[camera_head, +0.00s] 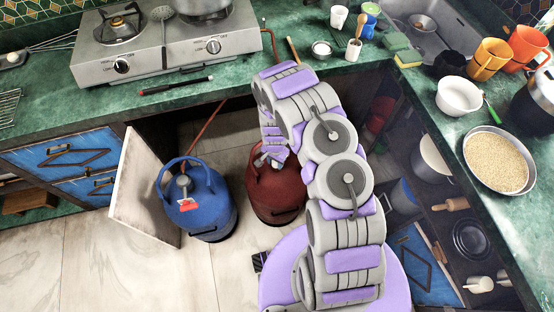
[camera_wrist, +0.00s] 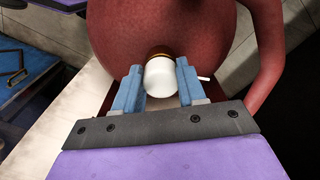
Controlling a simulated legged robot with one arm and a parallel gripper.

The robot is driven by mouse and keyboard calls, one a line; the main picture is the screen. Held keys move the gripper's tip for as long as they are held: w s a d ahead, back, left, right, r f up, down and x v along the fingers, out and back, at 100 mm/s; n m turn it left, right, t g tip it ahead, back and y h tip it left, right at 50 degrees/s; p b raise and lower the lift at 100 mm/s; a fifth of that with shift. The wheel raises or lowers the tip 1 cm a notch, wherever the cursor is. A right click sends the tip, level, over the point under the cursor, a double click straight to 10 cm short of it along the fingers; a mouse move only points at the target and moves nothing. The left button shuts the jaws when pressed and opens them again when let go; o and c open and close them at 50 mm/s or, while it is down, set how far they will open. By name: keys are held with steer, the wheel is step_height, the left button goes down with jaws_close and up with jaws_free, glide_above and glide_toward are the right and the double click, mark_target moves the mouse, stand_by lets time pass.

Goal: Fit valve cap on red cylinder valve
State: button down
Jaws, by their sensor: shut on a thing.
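The red cylinder (camera_head: 277,205) stands on the floor under the counter, partly hidden by my arm; its dark red body also fills the top of the wrist view (camera_wrist: 115,45). My gripper (camera_wrist: 159,88) is at the cylinder's top, its blue fingers shut on the white valve cap (camera_wrist: 160,78). The brass-coloured valve (camera_wrist: 160,52) shows just beyond the cap, in line with it. I cannot tell whether the cap touches the valve or sits on it. In the head view my gripper (camera_head: 268,160) is small and the cap is hard to make out.
A blue cylinder (camera_head: 215,215) with a red tag stands left of the red one, beside an open cabinet door (camera_head: 140,195). The red cylinder's handle (camera_wrist: 265,65) curves close on the right in the wrist view. The counter (camera_head: 220,95) with the hotplate (camera_head: 165,50) overhangs behind.

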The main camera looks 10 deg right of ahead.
steer(key=shift+s+a, duration=0.1)
steer(key=shift+f, duration=0.1)
steer(key=shift+f+b, duration=0.15)
steer(key=shift+b, duration=0.25)
steer(key=shift+w, duration=0.25)
steer(key=shift+d, duration=0.2)
jaws_free()
stand_by(0.8)
steer(key=shift+r+p, duration=1.7)
steer(key=shift+r, duration=2.15)
